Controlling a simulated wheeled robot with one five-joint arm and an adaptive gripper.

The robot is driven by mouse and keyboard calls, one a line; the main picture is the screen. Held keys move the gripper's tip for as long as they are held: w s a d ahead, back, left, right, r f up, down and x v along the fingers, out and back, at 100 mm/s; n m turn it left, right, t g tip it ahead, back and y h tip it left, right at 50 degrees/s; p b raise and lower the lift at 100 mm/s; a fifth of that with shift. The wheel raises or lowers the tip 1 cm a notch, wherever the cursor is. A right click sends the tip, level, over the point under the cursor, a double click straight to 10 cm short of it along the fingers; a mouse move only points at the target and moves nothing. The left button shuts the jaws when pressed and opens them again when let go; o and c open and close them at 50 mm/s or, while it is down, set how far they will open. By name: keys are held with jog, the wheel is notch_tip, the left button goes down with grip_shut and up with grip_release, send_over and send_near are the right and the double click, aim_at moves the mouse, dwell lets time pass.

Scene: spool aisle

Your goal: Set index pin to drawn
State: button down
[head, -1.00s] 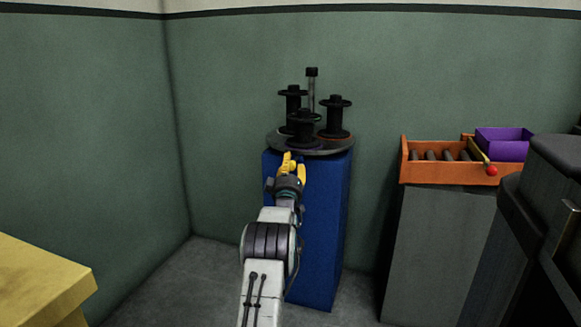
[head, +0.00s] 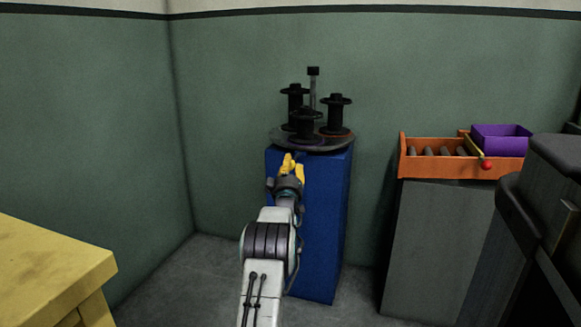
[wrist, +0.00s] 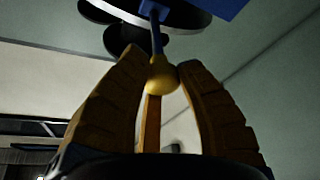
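The index pin (wrist: 161,76) shows in the wrist view as a yellow ball knob on a thin blue-grey rod. The rod runs up to a small blue part under the dark round turntable. My gripper (wrist: 162,68) has its orange-yellow fingers on both sides of the knob, touching it, and looks shut on it. In the head view my gripper (head: 293,164) is in front of the upper part of the blue pedestal (head: 322,225), just below the grey turntable (head: 340,143). The pin is hidden there or too small to tell.
Several black spools (head: 335,113) and a thin post (head: 313,88) stand on the turntable. An orange tray (head: 405,165) and a purple bin (head: 502,140) sit on a grey cabinet (head: 435,250) at right. A yellow table (head: 50,265) is at left. Floor between is clear.

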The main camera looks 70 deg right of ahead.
jog(key=c, duration=1.1)
grip_release()
jog(key=shift+w+r, duration=0.15)
jog(key=shift+w, duration=0.25)
jog(key=shift+o, duration=1.2)
jog(key=shift+s, duration=0.1)
jog(key=shift+s+a, duration=0.15)
jog(key=v, duration=1.1)
jog(key=shift+a+f, duration=0.2)
jog(key=shift+a, duration=0.1)
jog(key=shift+r, duration=0.1)
